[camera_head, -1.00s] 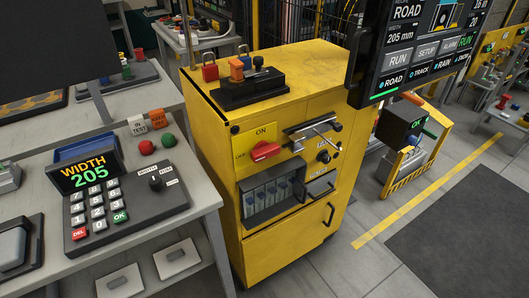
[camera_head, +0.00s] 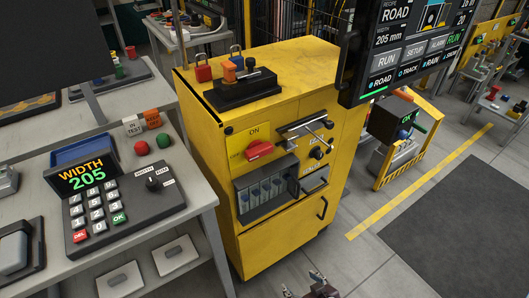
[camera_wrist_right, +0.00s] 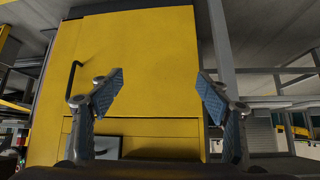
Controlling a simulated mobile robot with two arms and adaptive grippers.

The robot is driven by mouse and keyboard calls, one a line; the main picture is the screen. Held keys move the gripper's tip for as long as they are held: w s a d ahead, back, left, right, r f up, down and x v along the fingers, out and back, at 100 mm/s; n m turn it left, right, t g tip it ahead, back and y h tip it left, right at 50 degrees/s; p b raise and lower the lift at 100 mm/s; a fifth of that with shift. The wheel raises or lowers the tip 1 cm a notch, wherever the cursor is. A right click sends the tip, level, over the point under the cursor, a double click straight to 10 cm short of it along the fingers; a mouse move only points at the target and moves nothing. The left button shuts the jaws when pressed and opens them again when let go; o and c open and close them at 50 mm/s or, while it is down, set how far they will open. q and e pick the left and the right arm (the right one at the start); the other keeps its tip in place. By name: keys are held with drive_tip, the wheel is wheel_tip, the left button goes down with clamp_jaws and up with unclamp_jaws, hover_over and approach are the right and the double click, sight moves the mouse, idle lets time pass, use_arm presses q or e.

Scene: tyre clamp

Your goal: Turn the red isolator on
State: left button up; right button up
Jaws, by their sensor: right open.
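The red isolator handle (camera_head: 259,149) sits on a yellow plate (camera_head: 257,133) on the front of the yellow cabinet (camera_head: 275,242). ON is printed above it, and a faint label is at its left. The handle lies nearly level, slightly slanted, not pointing up at ON. My right gripper (camera_head: 320,290) is at the bottom edge of the head view, low in front of the cabinet and well apart from the handle. In the right wrist view my right gripper (camera_wrist_right: 161,82) is open and empty, facing the cabinet's lower door (camera_wrist_right: 150,65). The red handle is not visible there. My left gripper is out of view.
A lever bar (camera_head: 305,129) and a black knob (camera_head: 317,153) are right of the isolator. A rack of blue items (camera_head: 265,192) and a door handle (camera_head: 322,208) are below. A keypad bench (camera_head: 195,215) stands left. A screen (camera_head: 410,50) overhangs the right.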

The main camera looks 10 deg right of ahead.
drive_tip(key=w+a+r+t+y, duration=0.1)
drive_tip(key=w+r, duration=0.3)
drive_tip(key=r, duration=0.3)
drive_tip(key=w+a+r+t+p, duration=0.1)
drive_tip(key=w+r+t, duration=0.15)
drive_tip(key=r, duration=0.55)
drive_tip(key=w+a+r+t+y, duration=0.1)
drive_tip(key=w+r, duration=0.3)
drive_tip(key=r, duration=0.3)
drive_tip(key=n+t+y+p, duration=0.2)
drive_tip(key=t, duration=0.2)
approach(262, 154)
drive_tip(key=w, duration=0.1)
drive_tip(key=shift+g, duration=0.25)
drive_tip(key=p+x, duration=0.1)
drive_tip(key=x, duration=0.6)
drive_tip(key=shift+w+a+r, duration=0.15)
drive_tip(key=shift+w+a, duration=0.1)
drive_tip(key=shift+c, duration=0.2)
drive_tip(key=c, duration=1.1)
